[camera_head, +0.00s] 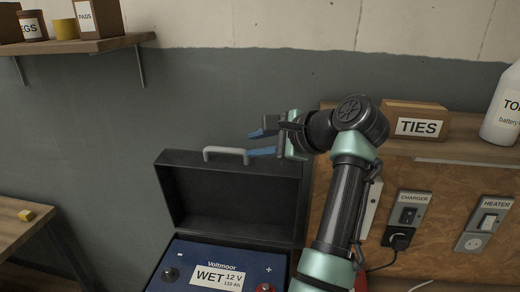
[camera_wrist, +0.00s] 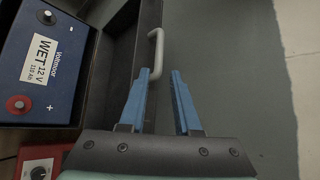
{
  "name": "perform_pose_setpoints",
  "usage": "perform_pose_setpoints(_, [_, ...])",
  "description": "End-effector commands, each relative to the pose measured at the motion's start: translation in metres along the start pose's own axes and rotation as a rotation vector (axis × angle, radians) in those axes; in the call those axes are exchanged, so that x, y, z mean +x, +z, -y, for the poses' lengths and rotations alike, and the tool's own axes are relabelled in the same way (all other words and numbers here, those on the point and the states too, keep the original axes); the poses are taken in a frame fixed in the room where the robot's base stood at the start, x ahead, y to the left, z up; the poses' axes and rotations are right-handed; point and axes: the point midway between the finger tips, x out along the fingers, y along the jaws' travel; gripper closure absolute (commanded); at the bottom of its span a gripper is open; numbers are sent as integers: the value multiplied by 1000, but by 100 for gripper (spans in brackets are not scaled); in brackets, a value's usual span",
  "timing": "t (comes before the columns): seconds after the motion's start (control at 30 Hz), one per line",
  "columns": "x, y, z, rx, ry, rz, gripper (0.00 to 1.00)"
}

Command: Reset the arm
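My gripper (camera_head: 262,143) is at the end of my raised arm, to the right of the grey handle (camera_head: 226,150) on the open lid of a black box (camera_head: 235,198).
A shelf at right holds a TIES box (camera_head: 418,120) and a white bottle (camera_head: 503,108). Below are a CHARGER switch (camera_head: 408,215) with a black plug and a HEATER switch (camera_head: 487,222). A shelf (camera_head: 80,46) is at upper left, a wooden table (camera_head: 20,225) at lower left. The grey wall between is bare.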

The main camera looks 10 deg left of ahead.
Motion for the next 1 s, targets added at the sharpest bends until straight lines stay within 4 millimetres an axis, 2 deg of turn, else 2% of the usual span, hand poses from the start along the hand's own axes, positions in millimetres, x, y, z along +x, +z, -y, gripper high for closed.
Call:
perform_pose_setpoints(0.13, [-6,0,0,0,-1,0,69])
perform_pose_setpoints(0.47, [-7,0,1,-7,-5,-5,69])
perform_pose_setpoints(0.57, [-11,-6,6,-97,-56,-65,69])
perform_pose_setpoints(0.63, [-18,-12,14,-216,-120,-143,69])
perform_pose_setpoints(0.73, [-39,-15,29,-451,-232,-301,69])
perform_pose_setpoints(0.83, [-68,-7,44,-705,-340,-482,69])
perform_pose_setpoints(0.93, [-105,13,54,-955,-435,-674,69])
perform_pose_setpoints(1.0, [-134,34,58,-1122,-498,-817,69])
